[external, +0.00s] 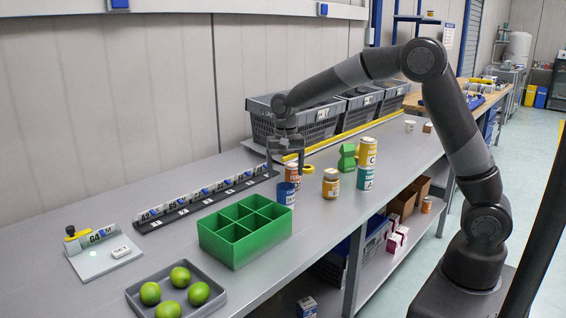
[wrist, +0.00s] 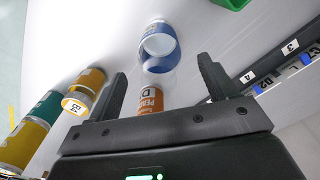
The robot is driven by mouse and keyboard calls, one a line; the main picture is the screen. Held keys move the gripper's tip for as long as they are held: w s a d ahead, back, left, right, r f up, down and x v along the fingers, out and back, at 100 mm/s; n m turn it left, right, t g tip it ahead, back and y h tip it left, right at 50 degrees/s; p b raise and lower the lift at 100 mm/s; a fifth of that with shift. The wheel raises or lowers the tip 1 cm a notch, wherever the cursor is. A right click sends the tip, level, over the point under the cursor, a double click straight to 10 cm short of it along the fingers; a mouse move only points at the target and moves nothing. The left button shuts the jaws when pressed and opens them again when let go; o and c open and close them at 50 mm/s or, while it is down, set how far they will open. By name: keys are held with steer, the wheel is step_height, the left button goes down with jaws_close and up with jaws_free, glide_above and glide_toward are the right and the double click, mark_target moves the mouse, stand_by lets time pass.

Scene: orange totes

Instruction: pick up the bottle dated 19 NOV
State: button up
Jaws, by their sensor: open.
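No 19 NOV date can be read on anything in either view. An orange can (external: 292,172) stands beneath my gripper (external: 286,170), behind a blue mug (external: 286,194). In the wrist view, the orange can (wrist: 150,98) is partly hidden by my gripper (wrist: 162,78), and the blue mug (wrist: 159,50) lies beyond the fingertips. My gripper is open and appears empty, pointing down.
A green divided box (external: 235,250), a tray of limes (external: 212,304) and a labelled rack (external: 180,214) are nearer. Grey crates (external: 262,128) line the wall.

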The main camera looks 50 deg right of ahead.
mark_target(286, 177)
steer(key=shift+f, duration=1.5)
steer(key=shift+c, duration=0.2)
steer(key=c, duration=1.3)
steer(key=shift+r, duration=0.1)
